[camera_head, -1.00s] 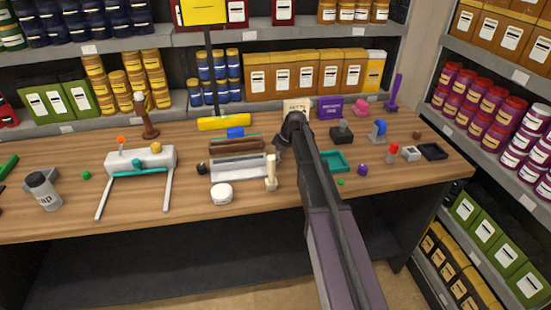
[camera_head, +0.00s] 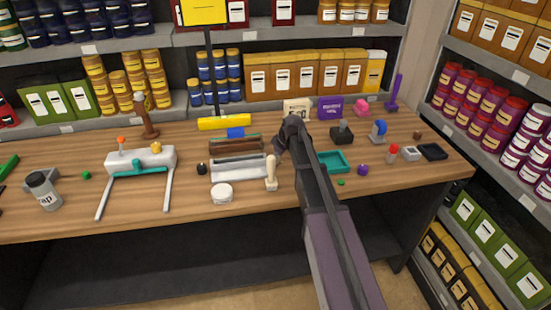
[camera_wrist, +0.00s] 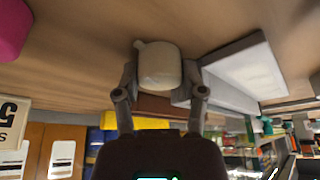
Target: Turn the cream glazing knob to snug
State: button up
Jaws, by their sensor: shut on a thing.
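The cream glazing knob (camera_wrist: 158,66) is between the two fingers of my gripper (camera_wrist: 160,78) in the wrist view. The fingers are shut on it from both sides. A small nub sticks out at its upper left there. In the head view a cream upright piece (camera_head: 271,173), which looks like the same knob, stands at the right end of a white tray-like fixture (camera_head: 238,168). My gripper (camera_head: 280,147) is at its upper right, and its fingertips are mostly hidden behind my arm. The white fixture also shows beside the knob in the wrist view (camera_wrist: 243,72).
A white round tub (camera_head: 222,193) stands in front of the fixture. A brown block (camera_head: 235,146) and a yellow roll (camera_head: 224,123) lie behind it. A teal tray (camera_head: 334,161) is right of my arm. Bare wood shows at the table's front edge.

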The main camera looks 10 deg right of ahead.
jog(key=shift+m, duration=0.7)
jog(key=shift+h, duration=0.3)
jog(key=o, duration=1.1)
jog(key=shift+o, duration=0.2)
